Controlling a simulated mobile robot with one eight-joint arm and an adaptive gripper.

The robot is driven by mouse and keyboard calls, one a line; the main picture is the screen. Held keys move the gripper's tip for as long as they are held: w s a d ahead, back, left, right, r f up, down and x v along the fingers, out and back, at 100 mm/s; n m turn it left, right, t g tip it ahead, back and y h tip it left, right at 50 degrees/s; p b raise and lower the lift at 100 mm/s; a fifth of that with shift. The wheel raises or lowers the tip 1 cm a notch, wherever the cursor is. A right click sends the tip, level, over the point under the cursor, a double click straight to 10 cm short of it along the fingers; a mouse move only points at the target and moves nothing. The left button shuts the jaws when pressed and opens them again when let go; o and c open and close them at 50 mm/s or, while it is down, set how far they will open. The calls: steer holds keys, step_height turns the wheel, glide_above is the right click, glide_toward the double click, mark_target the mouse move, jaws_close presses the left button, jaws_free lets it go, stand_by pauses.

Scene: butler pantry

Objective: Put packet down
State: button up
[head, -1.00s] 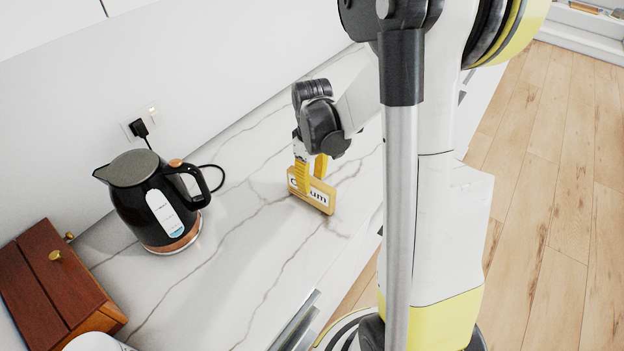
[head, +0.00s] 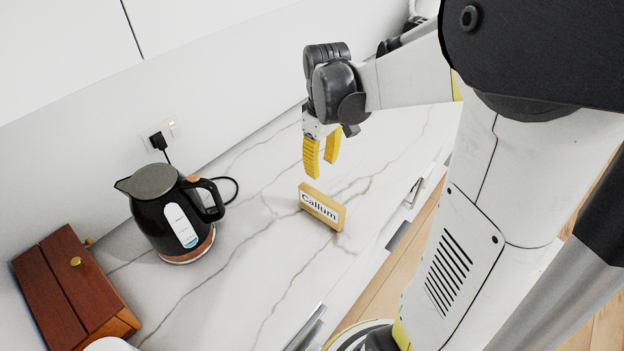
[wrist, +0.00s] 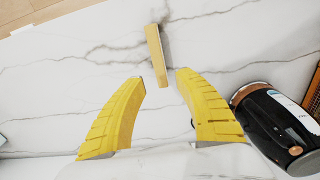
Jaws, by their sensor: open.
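The packet (head: 321,207) is a small yellow-tan block with a white label reading "Callum". It stands on its long edge on the white marble counter (head: 262,262). In the wrist view the packet (wrist: 157,56) shows as a narrow tan strip beyond the fingertips. My gripper (head: 321,170) has yellow fingers and is open and empty, above and behind the packet in the head view. It is apart from the packet.
A black kettle (head: 168,215) stands left of the packet, its cord running to a wall socket (head: 160,133). A reddish-brown wooden box (head: 68,285) is at the far left. The counter's front edge, with drawer handles (head: 305,328), lies to the right. Counter around the packet is clear.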

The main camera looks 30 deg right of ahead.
steer(key=s+a+r+m+t, duration=0.3)
steer(key=s+a+r+t, duration=0.3)
steer(key=s+a, duration=0.4)
steer(key=shift+s+a+r+m+t, duration=0.3)
steer(key=shift+a+r+m+t, duration=0.15)
steer(key=shift+a, duration=0.85)
